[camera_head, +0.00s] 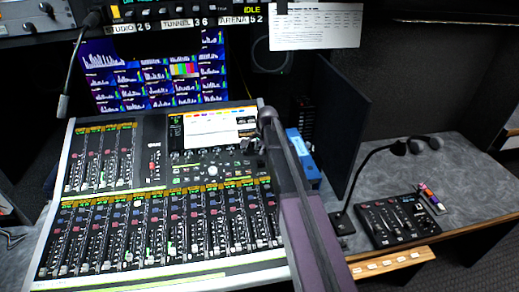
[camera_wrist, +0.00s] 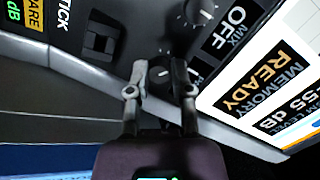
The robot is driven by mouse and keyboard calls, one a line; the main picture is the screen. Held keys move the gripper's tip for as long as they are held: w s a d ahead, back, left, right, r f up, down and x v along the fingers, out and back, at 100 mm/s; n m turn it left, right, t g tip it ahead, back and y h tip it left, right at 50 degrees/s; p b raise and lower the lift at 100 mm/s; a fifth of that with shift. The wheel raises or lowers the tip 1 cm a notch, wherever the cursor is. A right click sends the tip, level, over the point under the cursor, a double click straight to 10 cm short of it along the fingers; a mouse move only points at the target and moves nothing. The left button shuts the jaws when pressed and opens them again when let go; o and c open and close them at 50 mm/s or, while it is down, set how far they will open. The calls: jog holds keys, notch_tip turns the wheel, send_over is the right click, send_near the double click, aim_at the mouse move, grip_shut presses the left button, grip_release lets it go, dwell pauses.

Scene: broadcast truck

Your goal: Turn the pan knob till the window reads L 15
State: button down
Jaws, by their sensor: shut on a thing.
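In the wrist view my gripper (camera_wrist: 162,72) has its two fingers on either side of a small dark knob (camera_wrist: 163,74) with a pale pointer mark, and is shut on it. No label for this knob is readable, so I cannot confirm that it is the pan knob. In the head view the mixing console's screen (camera_head: 210,128) is too small to read, and I cannot make out the fingertips behind my arm.
Another knob (camera_wrist: 201,12) and a dark square switch (camera_wrist: 101,40) lie close to the held knob. A gooseneck microphone (camera_head: 64,104) hangs at left. A blue box (camera_head: 304,160), a dark panel (camera_head: 340,120) and a small control box (camera_head: 395,220) stand to the right.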

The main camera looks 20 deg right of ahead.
jog(key=n+h, duration=0.1)
jog(key=n, duration=0.4)
jog(key=shift+s+n+g, duration=0.1)
jog(key=shift+n+g, duration=0.2)
jog(key=shift+n, duration=0.1)
jog(key=n+h, duration=0.1)
jog(key=n, duration=0.3)
jog(key=shift+a+n, duration=0.1)
jog(key=shift+n, duration=0.3)
jog(key=c, duration=0.5)
grip_release()
jog(key=shift+f, duration=0.1)
